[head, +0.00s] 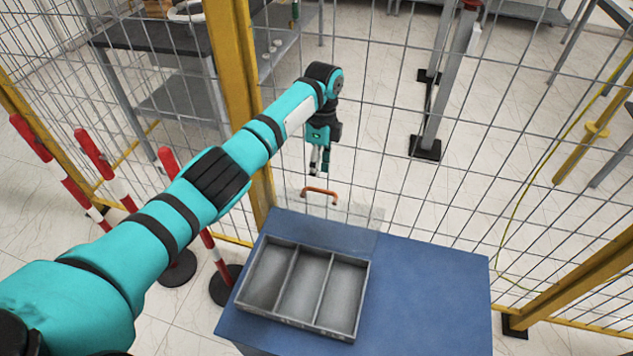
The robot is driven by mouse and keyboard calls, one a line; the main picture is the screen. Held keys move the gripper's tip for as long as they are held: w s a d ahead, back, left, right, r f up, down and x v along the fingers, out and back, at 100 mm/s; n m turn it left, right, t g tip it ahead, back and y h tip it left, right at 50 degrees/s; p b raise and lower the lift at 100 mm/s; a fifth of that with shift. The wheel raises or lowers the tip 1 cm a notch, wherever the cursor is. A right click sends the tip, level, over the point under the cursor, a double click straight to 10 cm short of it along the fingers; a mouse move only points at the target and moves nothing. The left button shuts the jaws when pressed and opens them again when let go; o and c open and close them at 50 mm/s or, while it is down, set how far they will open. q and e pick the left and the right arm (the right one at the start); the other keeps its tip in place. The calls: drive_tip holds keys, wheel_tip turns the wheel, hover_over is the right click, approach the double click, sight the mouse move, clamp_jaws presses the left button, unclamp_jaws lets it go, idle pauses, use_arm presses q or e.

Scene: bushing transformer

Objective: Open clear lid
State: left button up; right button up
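The clear lid (345,230) is a see-through panel at the back edge of a grey tray (362,296) with three empty compartments. The lid stands away from the tray's top, which is uncovered; its exact tilt is hard to tell. An orange-brown handle (320,191) sits at the lid's far edge. My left gripper (319,173) points down just above and behind the handle, apart from it. Its fingers are small here but look parted, with nothing between them. My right gripper is not in view.
The tray rests on a blue-topped table (430,290) with free room at its right. A wire mesh fence with yellow posts (232,60) stands close behind. Red-and-white poles (90,150) stand at the left, and a grey workbench (150,35) lies beyond the fence.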

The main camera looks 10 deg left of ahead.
use_arm(q)
wheel_tip(320, 180, up, 6)
drive_tip(key=w, duration=0.1)
drive_tip(key=shift+d+f, duration=0.1)
drive_tip(key=shift+f, duration=0.05)
idle(0.5)
